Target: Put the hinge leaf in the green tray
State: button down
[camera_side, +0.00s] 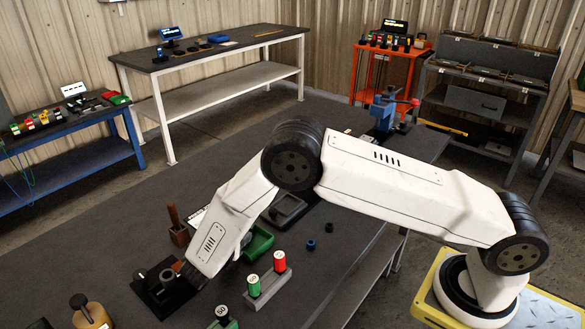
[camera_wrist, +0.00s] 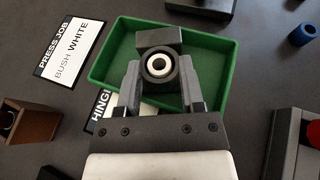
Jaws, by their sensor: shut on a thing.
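The hinge leaf (camera_wrist: 160,40) is a dark grey piece with a flat block and a round knuckle. A white ring-shaped bush (camera_wrist: 157,67) sits inside the knuckle. My gripper (camera_wrist: 160,78) is shut on the knuckle, one finger on each side. The green tray (camera_wrist: 98,72) lies below and beyond the fingers, and the leaf appears over its interior. The visible tray floor is empty. In the side view the tray (camera_side: 262,240) is partly hidden behind my arm. I cannot make out the leaf there. The height above the tray is hard to tell.
A press-job card (camera_wrist: 70,50) reading "BUSH WHITE" lies left of the tray. Another label (camera_wrist: 100,112) is partly under my gripper. A brown block (camera_wrist: 30,118) is at left, a blue ring (camera_wrist: 301,35) at right. Red and green cylinders (camera_side: 266,282) stand near the tray.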

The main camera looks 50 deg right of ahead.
jog(key=shift+f, duration=0.3)
jog(key=shift+f, duration=0.35)
